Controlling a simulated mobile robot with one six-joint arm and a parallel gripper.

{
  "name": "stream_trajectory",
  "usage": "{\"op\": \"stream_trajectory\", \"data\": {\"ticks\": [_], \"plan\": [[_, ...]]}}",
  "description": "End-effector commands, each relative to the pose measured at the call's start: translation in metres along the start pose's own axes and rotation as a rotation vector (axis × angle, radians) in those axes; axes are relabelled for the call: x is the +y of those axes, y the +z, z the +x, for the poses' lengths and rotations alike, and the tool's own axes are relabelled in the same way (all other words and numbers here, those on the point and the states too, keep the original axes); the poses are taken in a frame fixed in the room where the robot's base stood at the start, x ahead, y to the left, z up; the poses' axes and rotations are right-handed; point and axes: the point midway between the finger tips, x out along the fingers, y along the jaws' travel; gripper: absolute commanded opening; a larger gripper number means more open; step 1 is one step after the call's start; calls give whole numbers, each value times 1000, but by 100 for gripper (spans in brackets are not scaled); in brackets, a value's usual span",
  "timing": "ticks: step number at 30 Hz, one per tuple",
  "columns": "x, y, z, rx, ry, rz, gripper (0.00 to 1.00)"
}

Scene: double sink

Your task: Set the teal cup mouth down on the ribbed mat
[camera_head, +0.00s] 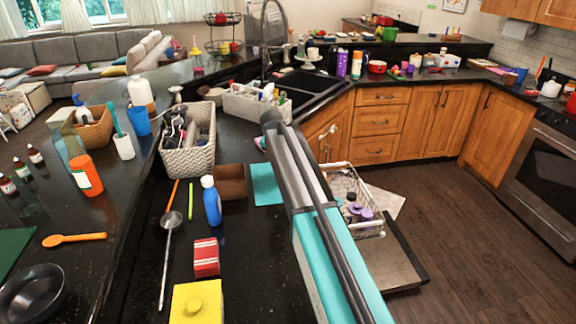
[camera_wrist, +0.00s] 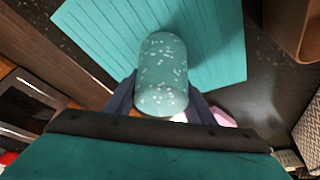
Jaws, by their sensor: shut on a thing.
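The teal cup (camera_wrist: 163,62) with white speckles is between the two dark fingers of my gripper (camera_wrist: 160,98) in the wrist view. My gripper is shut on it. The cup's rounded side and one end show; I cannot tell which end is the mouth. The teal ribbed mat (camera_wrist: 215,35) lies behind the cup in this view, and the cup overlaps its lower edge; whether they touch is unclear. In the head view the mat (camera_head: 266,184) lies flat on the dark counter, left of my arm. My gripper and the cup are hidden there.
A woven basket (camera_head: 189,145) and a white caddy (camera_head: 250,105) stand behind. A pink item (camera_wrist: 222,117) lies near the gripper. A wire basket (camera_head: 350,195) is right of my arm.

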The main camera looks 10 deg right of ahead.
Motion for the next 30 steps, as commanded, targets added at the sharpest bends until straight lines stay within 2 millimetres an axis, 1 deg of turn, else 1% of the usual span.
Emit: {"op": "stream_trajectory", "data": {"ticks": [3,4,7,8,20,26,30], "plan": [[0,0,0,0,0,0,27],[0,0,0,0,0,0,52],[0,0,0,0,0,0,69],[0,0,0,0,0,0,71],[0,0,-2,0,0,0,71],[0,0,-15,0,0,0,71],[0,0,-30,1,-1,0,71]]}}
